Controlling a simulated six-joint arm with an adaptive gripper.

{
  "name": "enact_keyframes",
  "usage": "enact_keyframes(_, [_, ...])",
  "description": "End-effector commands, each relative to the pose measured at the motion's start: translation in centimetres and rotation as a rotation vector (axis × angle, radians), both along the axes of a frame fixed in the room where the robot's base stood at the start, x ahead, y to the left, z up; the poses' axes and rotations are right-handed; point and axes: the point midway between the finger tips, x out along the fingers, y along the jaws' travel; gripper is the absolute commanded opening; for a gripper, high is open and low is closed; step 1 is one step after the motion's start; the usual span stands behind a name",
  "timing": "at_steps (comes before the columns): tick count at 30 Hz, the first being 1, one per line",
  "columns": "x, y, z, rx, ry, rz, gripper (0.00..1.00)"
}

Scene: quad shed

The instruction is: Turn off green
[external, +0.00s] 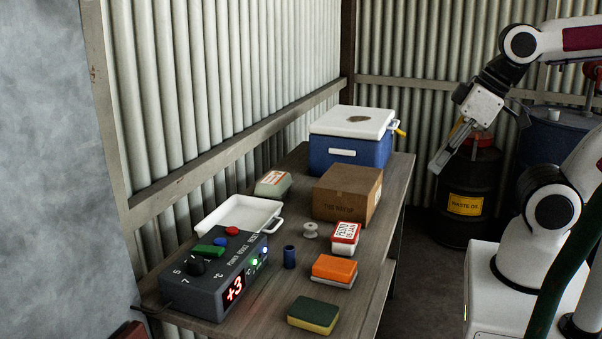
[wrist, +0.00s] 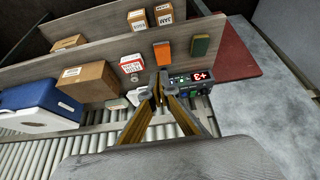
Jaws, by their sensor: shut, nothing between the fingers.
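A grey control box (external: 205,285) sits at the near left end of the table. Its top carries a green rectangular button (external: 209,251), a blue button (external: 219,240), a red button (external: 232,231) and a black knob (external: 197,268). Its front shows a lit red +3 display (external: 234,290) and small lit lamps (external: 253,263). My gripper (external: 436,166) is shut and empty, in the air to the right of the table, well away from the box. In the wrist view, the fingertips (wrist: 160,82) partly cover the area beside the box (wrist: 190,85); I cannot make out the green button there.
A white tray (external: 238,213) stands behind the box. A corrugated wall (external: 225,80) runs behind.

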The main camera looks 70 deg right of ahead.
Motion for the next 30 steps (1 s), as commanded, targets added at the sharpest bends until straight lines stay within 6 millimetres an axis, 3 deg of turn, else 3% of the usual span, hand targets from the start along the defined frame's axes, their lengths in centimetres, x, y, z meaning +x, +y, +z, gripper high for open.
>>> enact_keyframes(14, [2.0, 1.3, -2.3, -0.019, 0.136, 0.066, 0.0])
enact_keyframes(30, [7.7, 2.4, -3.9, -0.081, 0.203, 0.124, 0.0])
